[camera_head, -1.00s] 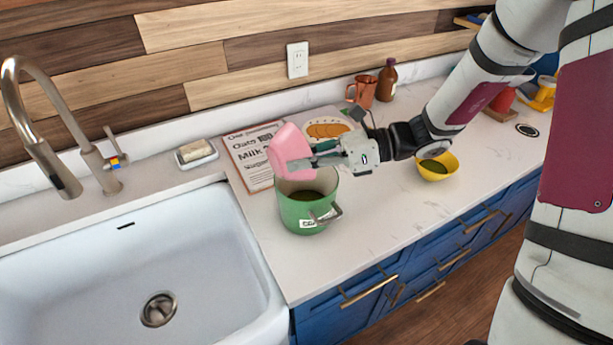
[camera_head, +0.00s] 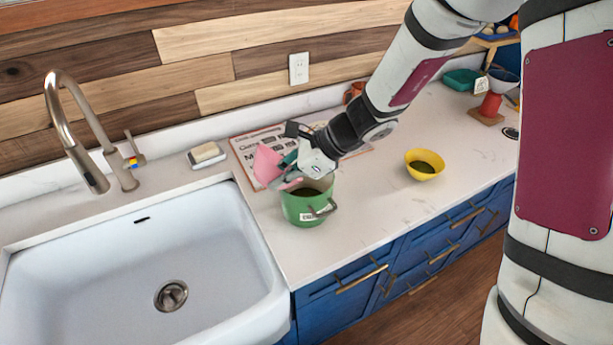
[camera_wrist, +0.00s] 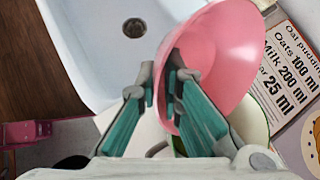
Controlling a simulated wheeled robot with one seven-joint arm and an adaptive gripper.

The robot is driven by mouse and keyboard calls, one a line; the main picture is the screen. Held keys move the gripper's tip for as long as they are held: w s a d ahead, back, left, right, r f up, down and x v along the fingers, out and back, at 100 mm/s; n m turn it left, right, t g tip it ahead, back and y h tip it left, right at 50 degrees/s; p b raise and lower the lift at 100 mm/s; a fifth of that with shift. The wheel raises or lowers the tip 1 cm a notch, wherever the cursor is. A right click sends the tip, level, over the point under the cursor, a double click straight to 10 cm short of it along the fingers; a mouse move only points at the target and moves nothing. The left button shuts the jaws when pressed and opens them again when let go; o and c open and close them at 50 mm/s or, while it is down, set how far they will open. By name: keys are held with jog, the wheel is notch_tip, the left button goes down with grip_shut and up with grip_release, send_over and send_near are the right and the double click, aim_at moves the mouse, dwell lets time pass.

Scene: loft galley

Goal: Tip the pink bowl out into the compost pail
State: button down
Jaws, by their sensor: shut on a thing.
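The pink bowl (camera_head: 267,165) is steeply tilted at the back left of the green pail (camera_head: 301,212), close to its rim. My gripper (camera_head: 287,180) is shut on the bowl's edge. In the wrist view, the fingers (camera_wrist: 166,88) pinch the rim of the bowl (camera_wrist: 228,45), which shows as a smooth pink surface. The pail stands upright on the counter and has a small label and a side handle. Dark contents show inside it. Part of its rim (camera_wrist: 252,118) shows behind the bowl in the wrist view.
A white sink (camera_head: 140,255) with a tap (camera_head: 75,130) lies left of the pail. A soap dish (camera_head: 206,155) and a printed recipe sheet (camera_head: 245,146) are behind. A yellow bowl (camera_head: 424,165) with green contents stands to the right. The counter between it and the pail is clear.

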jog(key=shift+s+a+h, duration=0.2)
jog(key=shift+a+h, duration=0.1)
jog(key=s+a+f+n+t+h+p, duration=0.2)
jog(key=s+a+f+t+h+p, duration=0.1)
jog(key=a+f+h, duration=0.4)
jog(key=shift+a+f, duration=0.2)
jog(key=shift+f, duration=0.3)
dwell(0.4)
